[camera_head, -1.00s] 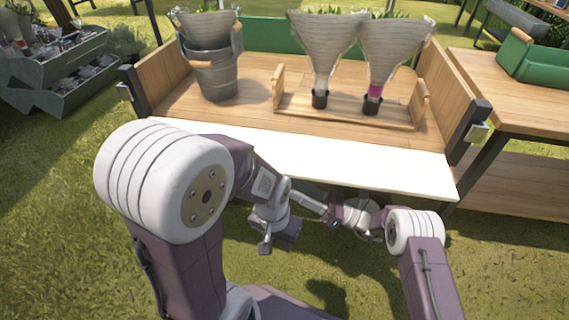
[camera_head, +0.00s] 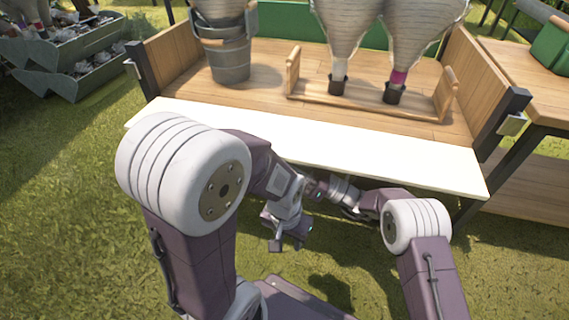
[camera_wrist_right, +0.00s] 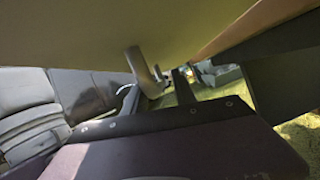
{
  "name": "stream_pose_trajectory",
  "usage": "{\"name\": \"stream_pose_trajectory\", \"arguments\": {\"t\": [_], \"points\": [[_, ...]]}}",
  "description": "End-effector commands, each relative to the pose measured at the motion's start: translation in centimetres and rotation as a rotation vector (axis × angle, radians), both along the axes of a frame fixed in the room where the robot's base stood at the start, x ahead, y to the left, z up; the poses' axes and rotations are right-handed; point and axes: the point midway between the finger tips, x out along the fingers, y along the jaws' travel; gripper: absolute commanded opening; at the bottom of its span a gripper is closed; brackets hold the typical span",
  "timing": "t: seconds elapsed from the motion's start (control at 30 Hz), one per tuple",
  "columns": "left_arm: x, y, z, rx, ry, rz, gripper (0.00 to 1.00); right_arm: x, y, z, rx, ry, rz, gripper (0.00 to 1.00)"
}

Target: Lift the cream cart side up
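The cream cart side (camera_head: 310,143) is a long pale panel along the cart's near edge, folded down and lying out nearly flat towards me. My left gripper (camera_head: 288,243) is open and empty, hanging below and in front of the panel's near edge. My right arm reaches leftwards under the panel, and its gripper is largely hidden in the head view. In the right wrist view, my right gripper (camera_wrist_right: 164,82) has its fingers apart under a broad pale surface, likely the underside of the cream side (camera_wrist_right: 100,30). Contact with it cannot be told.
On the wooden cart bed, a metal bucket (camera_head: 226,60) stands at left. A wooden tray (camera_head: 365,106) holds two wrapped bouquets (camera_head: 343,30). Wooden end walls with dark posts flank the bed. Another wooden table (camera_head: 535,95) stands at right.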

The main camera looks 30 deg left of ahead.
Motion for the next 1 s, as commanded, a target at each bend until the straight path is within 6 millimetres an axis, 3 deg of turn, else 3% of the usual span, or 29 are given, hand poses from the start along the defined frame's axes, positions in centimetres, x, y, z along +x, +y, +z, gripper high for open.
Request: {"name": "stream_pose_trajectory", "arguments": {"t": [0.1,0.2,0.23,1.0], "points": [[0.00,0.00,0.08,0.000,0.000,0.000,0.36,0.01,-0.02,0.06,0.000,0.000,0.000,0.30],[0.00,0.00,0.07,0.000,0.000,0.000,0.36,0.01,-0.03,0.04,0.000,-0.001,0.000,0.02],[0.00,0.00,0.07,0.000,0.000,0.000,0.36,0.00,-0.02,0.03,0.000,-0.001,0.000,0.00],[0.00,0.00,0.06,0.000,0.000,0.000,0.36,-0.01,-0.05,-0.04,-0.001,0.000,0.000,0.00]]}}
